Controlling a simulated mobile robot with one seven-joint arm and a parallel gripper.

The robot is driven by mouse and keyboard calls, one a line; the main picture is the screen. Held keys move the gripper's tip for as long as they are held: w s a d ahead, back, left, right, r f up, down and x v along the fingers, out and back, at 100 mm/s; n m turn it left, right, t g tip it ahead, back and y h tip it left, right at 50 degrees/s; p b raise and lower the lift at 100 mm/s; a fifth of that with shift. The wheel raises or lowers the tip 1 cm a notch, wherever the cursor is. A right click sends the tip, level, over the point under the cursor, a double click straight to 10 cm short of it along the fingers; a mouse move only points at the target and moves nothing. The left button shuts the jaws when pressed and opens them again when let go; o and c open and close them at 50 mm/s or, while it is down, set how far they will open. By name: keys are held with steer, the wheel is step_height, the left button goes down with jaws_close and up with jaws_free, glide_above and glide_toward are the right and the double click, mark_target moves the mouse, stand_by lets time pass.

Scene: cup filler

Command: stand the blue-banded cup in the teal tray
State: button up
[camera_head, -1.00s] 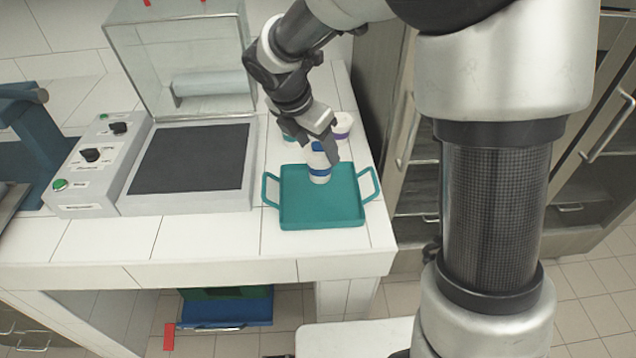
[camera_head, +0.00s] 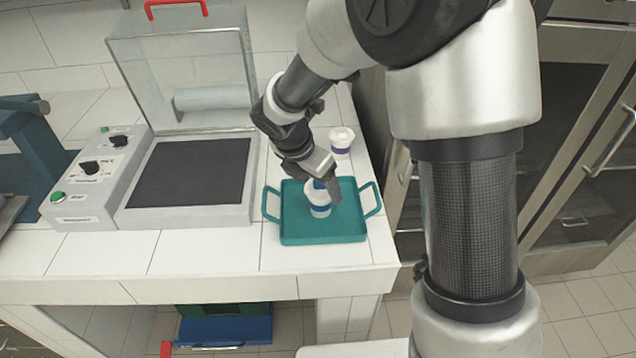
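The blue-banded cup (camera_head: 319,201) is white with a blue band and appears upright over the middle of the teal tray (camera_head: 290,232). Whether its base touches the tray floor is hard to tell. My gripper (camera_head: 326,188) comes down from the upper left, with its fingers around the cup's upper part. It appears shut on the cup. The gripper hides some of the cup's top and right side. The tray lies flat on the tiled counter, with a handle at each side.
A white cup with a purple band (camera_head: 342,140) stands behind the tray. To the left is a grey machine with a dark plate (camera_head: 190,171), a clear raised cover (camera_head: 185,75) and a knob panel (camera_head: 92,168). The counter's front edge (camera_head: 200,290) is near the tray.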

steer(key=shift+o, duration=0.2)
steer(key=shift+r, duration=0.1)
steer(key=shift+a+r, duration=0.1)
steer(key=shift+r, duration=0.2)
steer(key=p+v, duration=0.2)
steer(key=v, duration=0.9)
steer(key=s+d+r+m+y, duration=0.1)
steer(key=s+d+r+m, duration=0.2)
steer(key=s+m, duration=0.3)
steer(key=s+d+r+m+t+y, duration=0.1)
steer(key=s+d+r+m, duration=0.2)
steer(key=m, duration=0.9)
steer(key=s+d+r+m+t+y, duration=0.1)
steer(key=s+d+r+m, duration=0.2)
steer(key=s+d+m, duration=0.4)
steer(key=s+m, duration=0.2)
steer(key=s, duration=0.2)
steer(key=shift+d+r, duration=0.2)
steer(key=shift+r, duration=0.15)
steer(key=shift+s, duration=0.1)
step_height(320, 180, up, 7)
steer(key=p, duration=0.7)
